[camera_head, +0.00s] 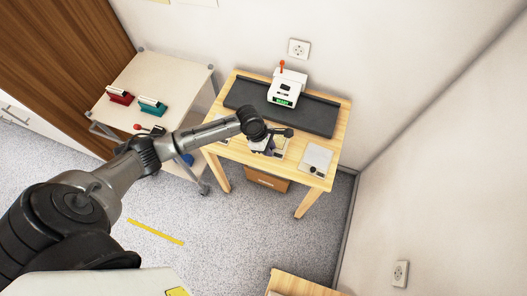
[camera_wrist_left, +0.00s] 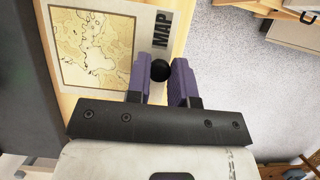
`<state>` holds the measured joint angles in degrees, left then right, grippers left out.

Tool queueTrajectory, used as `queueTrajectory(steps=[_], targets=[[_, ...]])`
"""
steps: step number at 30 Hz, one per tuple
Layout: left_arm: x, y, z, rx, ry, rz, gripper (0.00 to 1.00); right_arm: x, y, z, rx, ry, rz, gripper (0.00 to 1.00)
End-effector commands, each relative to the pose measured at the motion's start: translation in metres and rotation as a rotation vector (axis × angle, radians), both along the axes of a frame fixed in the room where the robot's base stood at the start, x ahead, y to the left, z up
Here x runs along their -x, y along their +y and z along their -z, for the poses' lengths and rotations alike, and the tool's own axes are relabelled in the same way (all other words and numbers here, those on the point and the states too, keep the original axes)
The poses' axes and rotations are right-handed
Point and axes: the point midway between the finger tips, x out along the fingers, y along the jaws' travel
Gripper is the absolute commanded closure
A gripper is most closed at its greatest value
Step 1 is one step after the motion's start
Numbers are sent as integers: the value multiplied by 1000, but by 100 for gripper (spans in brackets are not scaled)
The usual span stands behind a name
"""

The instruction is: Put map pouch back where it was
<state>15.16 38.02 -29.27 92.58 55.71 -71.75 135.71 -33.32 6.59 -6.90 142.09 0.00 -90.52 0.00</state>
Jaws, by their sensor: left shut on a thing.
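The map pouch (camera_wrist_left: 95,48) is a flat pale sheet with a tan map print, the word MAP and a black ball knob. In the head view, part of the pouch (camera_head: 280,144) shows at the front middle of the wooden table (camera_head: 238,152), partly hidden by my left wrist. My left gripper (camera_wrist_left: 160,75) has purple fingers shut on the knob, one on each side. In the head view the left gripper (camera_head: 264,149) is over the table's front part. I cannot tell whether the pouch touches the tabletop. My right gripper is not in view.
A dark mat (camera_head: 245,97) covers the table's back, with a white device (camera_head: 287,88) on it. A grey pouch (camera_head: 316,157) with a black knob lies at the right. A cart (camera_head: 165,73) at left holds a red stamp (camera_head: 119,95) and a green one (camera_head: 152,105).

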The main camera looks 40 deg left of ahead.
Motion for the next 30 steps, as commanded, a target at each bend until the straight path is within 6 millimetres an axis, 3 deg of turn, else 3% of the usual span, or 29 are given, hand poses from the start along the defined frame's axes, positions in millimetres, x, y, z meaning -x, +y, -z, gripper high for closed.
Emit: queueTrajectory(steps=[7, 13, 21, 30], targets=[[2, 21, 13, -1, 0, 0, 100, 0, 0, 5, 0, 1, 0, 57], [2, 22, 21, 0, 1, 0, 100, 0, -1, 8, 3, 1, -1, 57], [2, 21, 53, 0, 1, 0, 100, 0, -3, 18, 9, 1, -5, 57], [2, 21, 53, 0, 0, 1, 100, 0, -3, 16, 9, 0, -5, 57]])
